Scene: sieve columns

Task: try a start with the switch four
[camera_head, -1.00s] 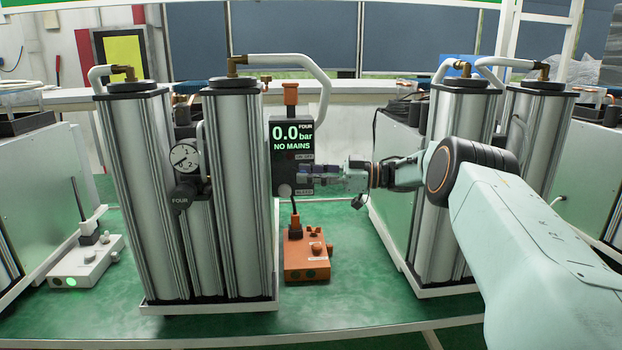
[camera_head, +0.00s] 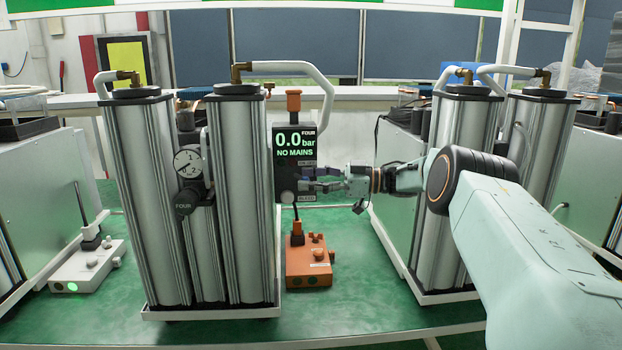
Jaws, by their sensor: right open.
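The black control box marked FOUR (camera_head: 294,150) is mounted beside the right metal column of the unit. Its display reads 0.0 bar and NO MAINS. Below the display are a switch area, partly hidden by my fingers, and a round grey knob (camera_head: 287,197) near a BLEED label. My right gripper (camera_head: 306,183) is open and empty, its fingertips at the lower right of the box; whether they touch it I cannot tell. The unit's gauge (camera_head: 187,163) and a black knob marked FOUR (camera_head: 185,202) sit between its columns. My left gripper is not in view.
An orange box (camera_head: 308,268) with a plug and cable stands on the green bench (camera_head: 355,290) below the control box. A white box (camera_head: 88,267) with a lit green light stands at left. Another column unit (camera_head: 455,190) stands behind my right arm.

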